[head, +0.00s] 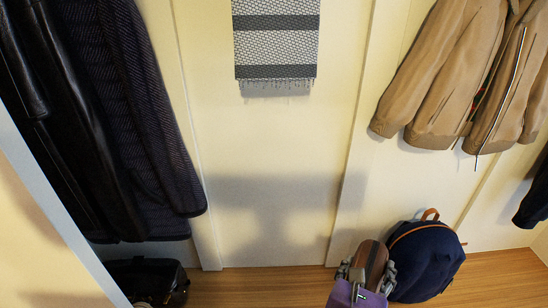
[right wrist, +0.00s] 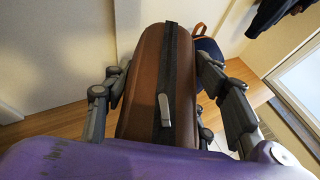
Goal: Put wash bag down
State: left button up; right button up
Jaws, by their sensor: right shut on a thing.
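The wash bag (head: 370,262) is brown with a dark zip strip along its top. My right gripper (head: 366,285) is shut on it, with fingers on both sides. The wash bag also shows in the right wrist view (right wrist: 150,85), where it stands up between the fingers of my right gripper (right wrist: 165,105) and its zip pull hangs at the middle. Its lower end is hidden behind the purple gripper body, so I cannot tell whether it touches anything below. My left gripper is in neither view.
A navy backpack (head: 428,262) with an orange-brown handle stands on the wooden surface (head: 265,285), just right of the wash bag. A black bag (head: 150,280) sits at the lower left. Coats and a grey scarf (head: 276,45) hang above. The wooden surface left of the wash bag is clear.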

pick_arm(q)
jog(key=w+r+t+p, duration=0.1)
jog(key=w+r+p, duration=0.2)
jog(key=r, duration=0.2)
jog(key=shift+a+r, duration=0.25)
pick_arm(e)
notch_tip(320, 180, up, 13)
jog(key=w+a, duration=0.1)
jog(key=a, duration=0.1)
jog(key=shift+w, duration=0.25)
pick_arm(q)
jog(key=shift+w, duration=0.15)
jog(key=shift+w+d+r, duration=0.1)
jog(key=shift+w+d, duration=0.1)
pick_arm(e)
jog(key=shift+r, duration=0.15)
